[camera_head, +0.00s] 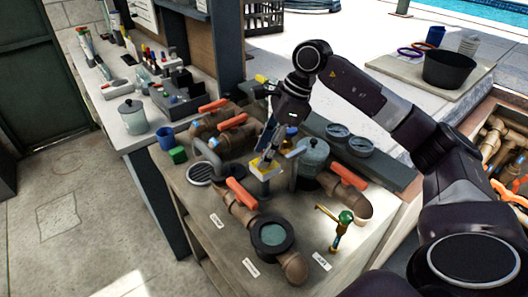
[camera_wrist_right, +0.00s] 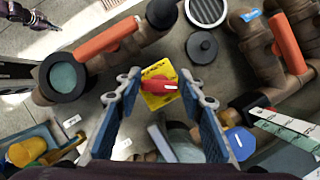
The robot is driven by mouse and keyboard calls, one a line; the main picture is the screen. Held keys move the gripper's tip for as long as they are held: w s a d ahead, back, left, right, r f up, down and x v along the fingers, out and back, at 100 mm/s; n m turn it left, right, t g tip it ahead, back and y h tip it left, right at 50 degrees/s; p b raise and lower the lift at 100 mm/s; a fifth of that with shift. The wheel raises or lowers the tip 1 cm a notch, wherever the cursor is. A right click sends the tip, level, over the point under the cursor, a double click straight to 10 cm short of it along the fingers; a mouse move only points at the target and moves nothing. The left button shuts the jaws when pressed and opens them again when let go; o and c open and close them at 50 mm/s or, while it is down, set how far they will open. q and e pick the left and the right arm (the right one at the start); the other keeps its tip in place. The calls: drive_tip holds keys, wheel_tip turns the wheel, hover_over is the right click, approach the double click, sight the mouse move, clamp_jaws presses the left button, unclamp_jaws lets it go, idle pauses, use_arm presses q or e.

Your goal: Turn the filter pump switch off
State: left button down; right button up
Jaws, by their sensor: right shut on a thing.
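The filter pump switch (camera_wrist_right: 160,86) is a yellow plate with a red knob in the right wrist view. The knob lies crosswise between the fingers, with a white mark at its right end. In the head view the switch's yellow plate (camera_head: 266,166) shows on top of a post, and the knob is hidden by my gripper. My right gripper (camera_head: 270,153) reaches down onto the switch and is shut on the knob. Its blue-padded fingers (camera_wrist_right: 160,78) stand on either side of it. My left gripper (camera_wrist_right: 48,22) shows small at the upper left of the wrist view, its opening unclear.
Brown pipes with orange handles (camera_head: 241,192) surround the switch on the bench. A lidded pot (camera_head: 314,156) stands close right, a brass valve (camera_head: 338,222) nearer the front. A green block (camera_head: 177,155) and blue cup (camera_head: 166,138) are left. The floor (camera_head: 70,215) is clear.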

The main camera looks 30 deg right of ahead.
drive_tip(key=n+g, duration=0.1)
drive_tip(key=n, duration=0.2)
drive_tip(key=n+g, duration=0.1)
drive_tip(key=n, duration=0.2)
drive_tip(key=shift+r, duration=0.15)
drive_tip(key=shift+n+g, duration=0.3)
drive_tip(key=o, duration=1.2)
drive_tip(key=shift+c, duration=0.2)
drive_tip(key=v, duration=1.2)
drive_tip(key=shift+d+y, duration=0.25)
drive_tip(key=shift+y, duration=0.05)
